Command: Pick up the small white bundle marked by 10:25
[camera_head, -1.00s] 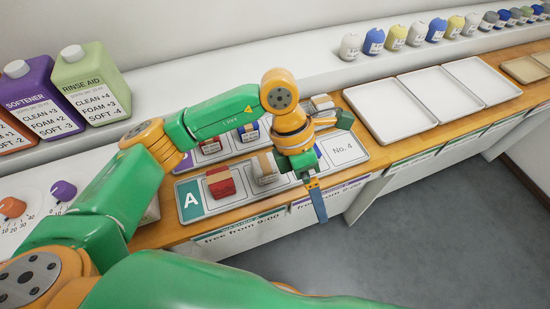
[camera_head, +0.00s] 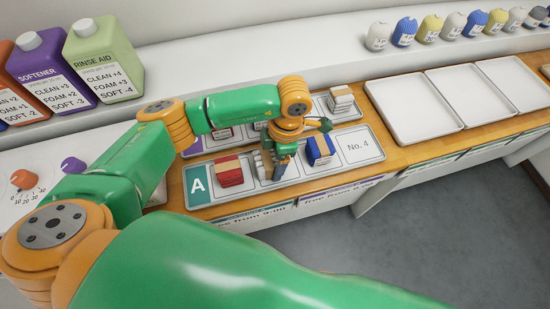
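A small white-grey bundle (camera_head: 261,168) sits in the second place of the front tray marked A (camera_head: 198,185), partly hidden by my gripper. My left gripper (camera_head: 279,168) points down right at this bundle, one finger showing along its right side. The other finger is hidden, so I cannot tell whether it grips. Another small white bundle (camera_head: 341,99) lies in the tray behind, to the right. No 10:25 mark is readable on either. My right gripper is not in view.
Tray A also holds a red-and-white bundle (camera_head: 229,171) and a blue-and-white bundle (camera_head: 320,150); its No. 4 place (camera_head: 358,147) is empty. Empty white trays (camera_head: 413,110) lie right. Large bottles (camera_head: 103,60) stand left, and several small yarn-like bundles (camera_head: 404,32) line the back ledge.

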